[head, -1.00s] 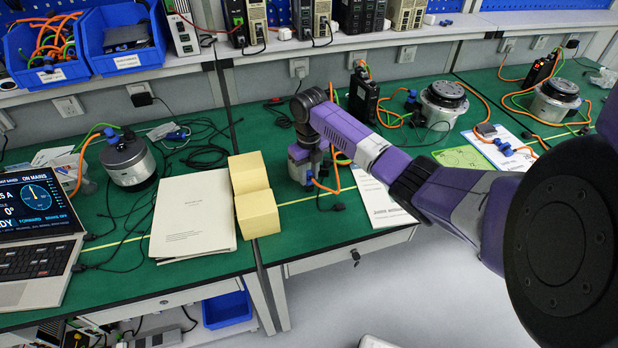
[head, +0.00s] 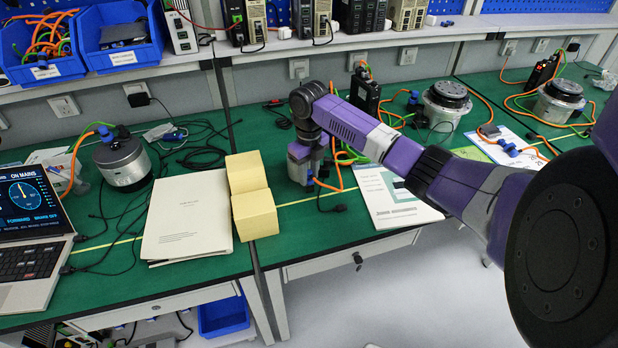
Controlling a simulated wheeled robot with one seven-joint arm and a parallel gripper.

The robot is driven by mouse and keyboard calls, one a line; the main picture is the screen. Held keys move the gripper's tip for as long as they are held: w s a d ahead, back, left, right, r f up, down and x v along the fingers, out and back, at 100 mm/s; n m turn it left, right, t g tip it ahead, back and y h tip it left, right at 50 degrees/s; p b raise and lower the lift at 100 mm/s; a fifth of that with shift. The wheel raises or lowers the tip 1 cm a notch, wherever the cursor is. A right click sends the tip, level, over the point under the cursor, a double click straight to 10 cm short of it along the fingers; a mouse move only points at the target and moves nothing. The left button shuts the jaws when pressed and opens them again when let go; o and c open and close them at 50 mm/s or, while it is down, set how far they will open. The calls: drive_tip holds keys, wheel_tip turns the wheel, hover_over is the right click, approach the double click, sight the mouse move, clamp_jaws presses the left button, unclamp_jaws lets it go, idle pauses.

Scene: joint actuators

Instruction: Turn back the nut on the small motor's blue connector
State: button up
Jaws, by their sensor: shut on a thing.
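The small motor (head: 299,172) is a grey block standing on the green bench, right of the yellow blocks. Orange and green cables run beside it. My purple arm reaches in from the right, and its wrist bends down over the motor. My gripper (head: 312,152) is at the motor's top, shut at the connector. The fingertips, the nut and most of the blue connector are too small or hidden behind my wrist to make out, so I cannot tell how far the nut is turned.
Two yellow blocks (head: 252,200) and a white booklet (head: 187,215) lie left of the motor. A printed sheet (head: 392,198) lies right of it, under my forearm. A larger round motor (head: 122,162), a laptop (head: 32,230) and loose black cables occupy the left bench.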

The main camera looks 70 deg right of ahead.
drive_tip(key=shift+n+b, duration=0.3)
drive_tip(key=shift+b, duration=0.85)
drive_tip(key=shift+b, duration=1)
drive_tip(key=o, duration=0.9)
drive_tip(key=shift+r+p, duration=2.25)
drive_tip(key=shift+r, duration=0.75)
